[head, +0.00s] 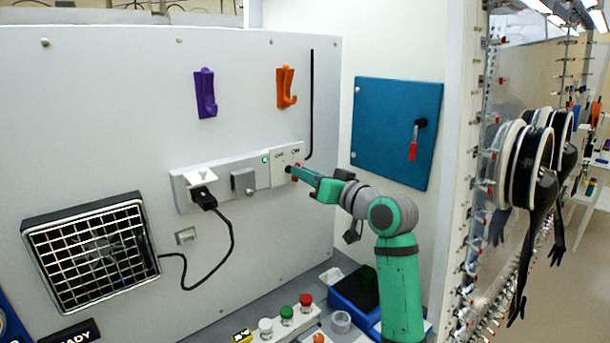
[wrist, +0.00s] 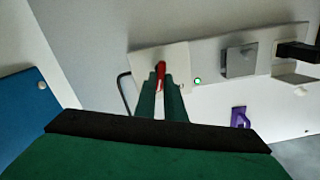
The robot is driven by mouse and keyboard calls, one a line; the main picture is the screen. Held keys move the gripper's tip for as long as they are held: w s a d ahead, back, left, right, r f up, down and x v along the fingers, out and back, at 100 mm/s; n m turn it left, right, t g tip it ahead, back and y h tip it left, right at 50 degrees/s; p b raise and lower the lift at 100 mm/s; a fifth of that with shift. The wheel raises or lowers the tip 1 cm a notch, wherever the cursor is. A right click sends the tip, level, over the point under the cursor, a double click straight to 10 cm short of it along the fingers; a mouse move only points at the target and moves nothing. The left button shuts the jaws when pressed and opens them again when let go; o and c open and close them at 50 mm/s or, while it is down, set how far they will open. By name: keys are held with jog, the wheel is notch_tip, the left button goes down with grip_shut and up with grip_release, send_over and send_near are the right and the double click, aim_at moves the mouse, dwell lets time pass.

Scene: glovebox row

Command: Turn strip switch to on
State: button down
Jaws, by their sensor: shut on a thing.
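The strip switch is a red lever (wrist: 161,76) on a pale square plate (head: 286,155) at the right end of the grey power strip (head: 221,178) on the back wall. Small dark lettering is on the plate in the head view. My gripper (head: 293,170) reaches the plate from the right. In the wrist view my gripper (wrist: 160,88) has its two green fingers on either side of the red lever, shut on it. In the head view the fingers hide most of the lever. A small green light (wrist: 198,81) glows on the strip beside the plate.
A black plug (head: 203,197) sits in the strip, its cord running to a fan grille (head: 92,252). A purple hook (head: 205,93) and an orange hook (head: 286,87) are above. A blue panel (head: 395,130) stands to the right. Push buttons (head: 286,314) are below.

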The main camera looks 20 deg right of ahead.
jog(key=shift+a+r+n, duration=0.1)
jog(key=shift+n, duration=1.8)
jog(key=c, duration=1.8)
grip_release()
jog(key=shift+c, duration=0.2)
jog(key=shift+s, duration=0.1)
jog(key=v, duration=1)
jog(key=shift+s, duration=0.35)
